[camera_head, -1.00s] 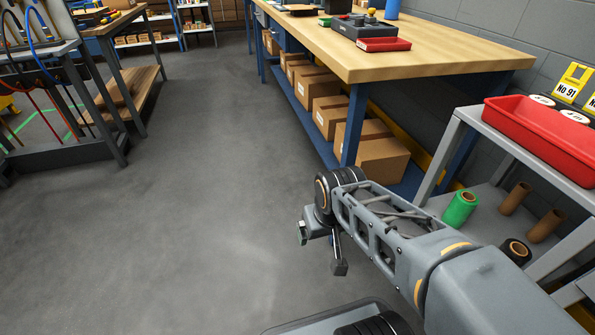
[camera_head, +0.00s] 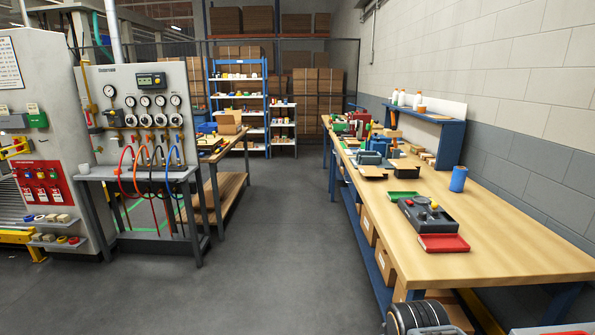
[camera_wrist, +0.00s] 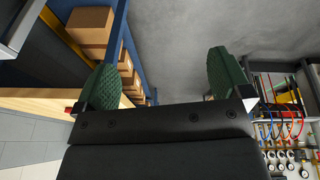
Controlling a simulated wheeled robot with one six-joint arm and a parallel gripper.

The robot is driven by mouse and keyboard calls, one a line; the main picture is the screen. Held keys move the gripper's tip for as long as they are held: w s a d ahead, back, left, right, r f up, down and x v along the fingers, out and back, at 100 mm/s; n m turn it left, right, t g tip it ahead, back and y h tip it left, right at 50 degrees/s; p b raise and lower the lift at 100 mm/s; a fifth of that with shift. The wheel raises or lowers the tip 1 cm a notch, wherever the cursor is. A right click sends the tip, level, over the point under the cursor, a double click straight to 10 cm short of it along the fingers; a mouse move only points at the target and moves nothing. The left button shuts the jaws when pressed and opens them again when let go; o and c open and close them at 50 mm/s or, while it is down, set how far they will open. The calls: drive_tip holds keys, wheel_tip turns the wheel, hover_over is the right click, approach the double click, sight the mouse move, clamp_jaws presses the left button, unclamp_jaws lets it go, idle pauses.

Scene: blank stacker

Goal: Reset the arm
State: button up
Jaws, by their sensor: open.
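My gripper (camera_wrist: 165,88) shows in the wrist view, its two green textured pads spread wide apart with nothing between them. Grey floor and part of the workbench area show beyond the pads. In the head view only a dark rounded part of my arm (camera_head: 418,316) shows at the bottom edge, beside the long workbench's near end. The gripper's fingers are not visible in the head view.
A long wooden workbench (camera_head: 500,232) runs along the right wall, with a red tray (camera_head: 443,243) and a blue cylinder (camera_head: 458,179) on it. Cardboard boxes (camera_wrist: 90,25) sit beneath. A gauge panel (camera_head: 118,84) stands at left. The central floor (camera_head: 285,240) is clear.

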wheel_tip(320, 180, up, 9)
drive_tip(key=m+p, duration=0.1)
drive_tip(key=p, duration=0.3)
drive_tip(key=shift+s+a+y+p, duration=0.2)
drive_tip(key=shift+a+y+p, duration=0.1)
drive_tip(key=shift+a+p, duration=0.1)
